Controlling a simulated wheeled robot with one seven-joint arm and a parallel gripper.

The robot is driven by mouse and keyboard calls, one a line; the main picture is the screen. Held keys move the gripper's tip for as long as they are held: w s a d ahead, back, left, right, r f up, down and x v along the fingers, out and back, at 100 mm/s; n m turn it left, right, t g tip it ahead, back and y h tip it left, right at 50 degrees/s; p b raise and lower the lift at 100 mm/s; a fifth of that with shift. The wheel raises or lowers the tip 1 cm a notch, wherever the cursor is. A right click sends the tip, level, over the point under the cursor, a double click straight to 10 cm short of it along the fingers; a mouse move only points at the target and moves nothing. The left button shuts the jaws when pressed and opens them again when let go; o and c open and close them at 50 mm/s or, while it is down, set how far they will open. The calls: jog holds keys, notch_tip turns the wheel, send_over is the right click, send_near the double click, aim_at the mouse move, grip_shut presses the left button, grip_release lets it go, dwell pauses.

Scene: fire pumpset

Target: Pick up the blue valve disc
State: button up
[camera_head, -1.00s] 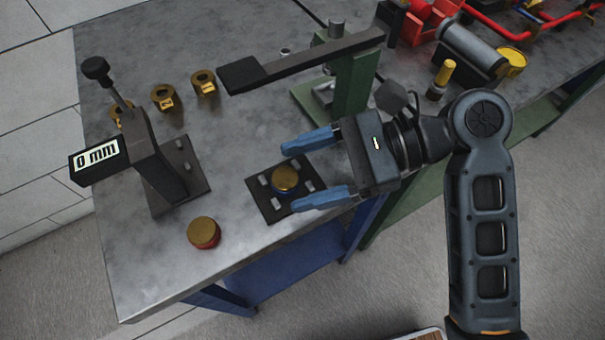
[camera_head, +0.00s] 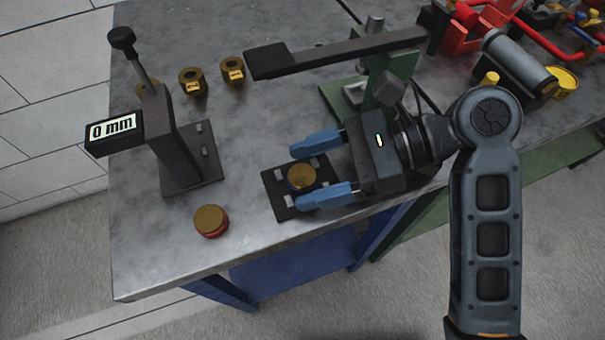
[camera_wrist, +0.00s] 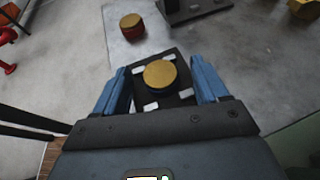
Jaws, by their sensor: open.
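The blue valve disc (camera_head: 301,178) has a brass-coloured top and a blue side. It sits on a dark plate (camera_head: 283,205) with several light pads, near the front edge of the bench. My gripper (camera_head: 322,170) is open, with its blue fingers on either side of the disc. In the wrist view the disc (camera_wrist: 160,74) lies between the two fingers (camera_wrist: 165,85), with a gap to each. Whether the fingers are at the disc's height is hard to tell.
A red disc with a brass top (camera_head: 211,221) stands to the left. A gauge reading "0 mm" (camera_head: 114,130) stands beyond it. Brass pieces (camera_head: 231,70) lie at the back. A green press with a dark lever (camera_head: 340,52) stands behind my gripper.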

jog(key=shift+a, duration=0.1)
jog(key=shift+c, duration=0.3)
jog(key=c, duration=1.2)
jog(key=shift+c, duration=0.2)
jog(key=shift+r, duration=0.1)
